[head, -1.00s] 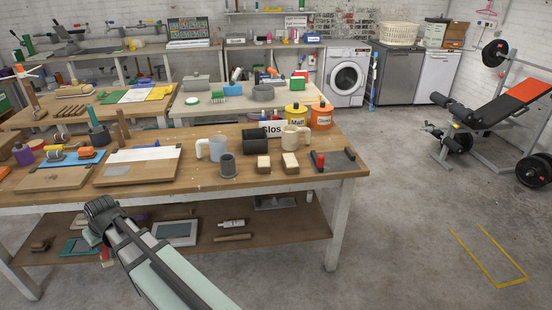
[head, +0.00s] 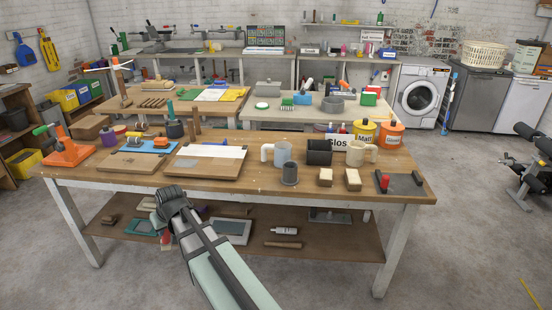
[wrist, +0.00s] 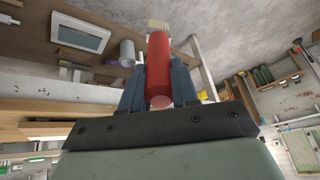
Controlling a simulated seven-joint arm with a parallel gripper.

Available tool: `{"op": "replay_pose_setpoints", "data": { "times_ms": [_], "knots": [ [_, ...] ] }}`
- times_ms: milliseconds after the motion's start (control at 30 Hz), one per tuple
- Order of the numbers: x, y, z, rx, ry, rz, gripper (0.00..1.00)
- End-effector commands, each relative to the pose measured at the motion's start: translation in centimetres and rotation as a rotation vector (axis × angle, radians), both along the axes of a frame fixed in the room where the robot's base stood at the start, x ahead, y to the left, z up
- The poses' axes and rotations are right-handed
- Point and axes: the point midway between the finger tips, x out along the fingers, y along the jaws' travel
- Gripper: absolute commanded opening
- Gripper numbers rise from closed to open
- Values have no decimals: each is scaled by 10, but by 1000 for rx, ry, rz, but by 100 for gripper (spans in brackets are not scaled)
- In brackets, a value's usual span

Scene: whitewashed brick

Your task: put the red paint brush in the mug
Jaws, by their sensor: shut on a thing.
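My gripper (head: 172,205) is in front of the workbench's near edge, below the top's height in the picture. Its fingers (wrist: 157,80) are shut on the red paint brush (wrist: 159,60). The thick red handle is between them and pale bristles show at the far end. In the head view a bit of the red brush (head: 166,240) shows under the gripper. A blue-grey mug (head: 284,152) with its handle to the left stands upright on the bench. A cream mug (head: 355,153) with its handle to the right stands further right. Both are apart from my gripper.
A dark cup (head: 289,174), a black box (head: 319,152) and wooden blocks (head: 325,177) stand near the mugs. A wooden board (head: 205,165) lies left of them. The bench's front edge and lower shelf (head: 310,240) are close to my arm.

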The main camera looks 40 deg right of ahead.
Motion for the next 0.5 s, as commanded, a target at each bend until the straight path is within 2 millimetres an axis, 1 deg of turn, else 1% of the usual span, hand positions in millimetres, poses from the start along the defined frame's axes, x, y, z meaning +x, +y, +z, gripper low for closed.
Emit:
{"op": "replay_pose_setpoints", "data": {
  "times_ms": [267, 367, 467, 500],
  "knots": [
    [2, -2, 1, 0, 0, 1, 0],
    [9, -11, 5, -2, 2, 7, 0],
    [22, -29, 13, -3, 9, 24, 0],
    [28, -38, 17, -4, 12, 34, 0]
  ]
}}
